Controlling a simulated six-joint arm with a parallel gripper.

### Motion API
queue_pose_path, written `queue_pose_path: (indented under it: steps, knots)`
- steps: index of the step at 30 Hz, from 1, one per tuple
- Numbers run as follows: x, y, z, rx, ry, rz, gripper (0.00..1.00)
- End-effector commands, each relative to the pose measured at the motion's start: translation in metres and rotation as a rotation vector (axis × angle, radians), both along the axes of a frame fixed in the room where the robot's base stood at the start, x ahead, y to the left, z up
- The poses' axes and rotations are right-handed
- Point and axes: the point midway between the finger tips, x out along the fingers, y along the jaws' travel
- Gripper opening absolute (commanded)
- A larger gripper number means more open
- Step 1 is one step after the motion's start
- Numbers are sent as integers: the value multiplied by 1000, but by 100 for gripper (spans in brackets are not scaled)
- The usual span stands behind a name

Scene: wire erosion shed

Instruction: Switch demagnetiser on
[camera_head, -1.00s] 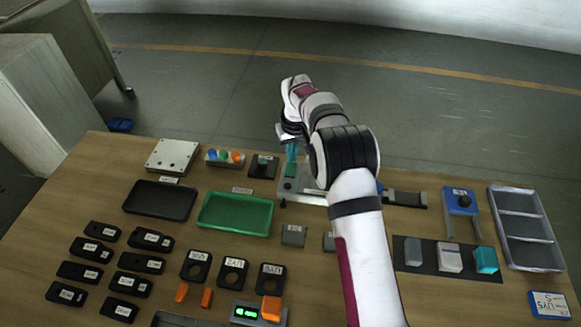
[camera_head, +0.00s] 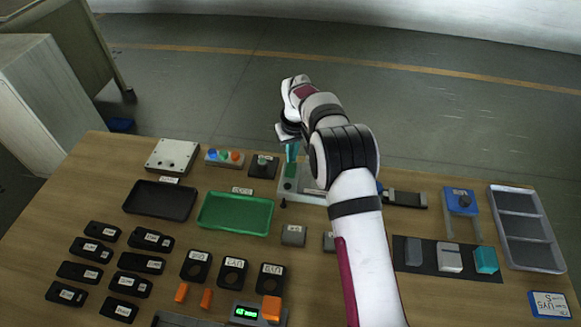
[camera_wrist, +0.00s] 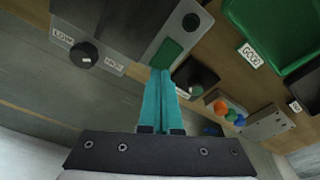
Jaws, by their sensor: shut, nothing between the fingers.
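A grey machine with a green rectangular button stands at the back middle of the table, partly hidden behind my arm; I take it for the demagnetiser (camera_head: 309,197), though no name on it is readable. The green button (camera_wrist: 165,53) shows in the wrist view, with a round dark knob (camera_wrist: 190,21) on the same body. Another black knob (camera_wrist: 84,54) sits between two small labels, one reading LOW. My gripper (camera_wrist: 161,72) has its teal fingers together and empty. The tips are right at the near edge of the green button; I cannot tell whether they touch it.
A black box with a round knob (camera_head: 263,166) and a panel of coloured buttons (camera_head: 224,157) stand left of the machine. A green tray (camera_head: 235,232) and a black tray (camera_head: 160,213) lie in front of them. A grey divided tray (camera_head: 541,267) is at the far right.

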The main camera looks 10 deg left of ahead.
Motion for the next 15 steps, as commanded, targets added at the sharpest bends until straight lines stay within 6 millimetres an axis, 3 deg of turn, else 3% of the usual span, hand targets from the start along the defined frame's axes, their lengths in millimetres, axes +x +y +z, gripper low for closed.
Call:
queue_pose_path:
  steps: [15]
  knots:
    - [0,0,-8,-1,1,0,0]
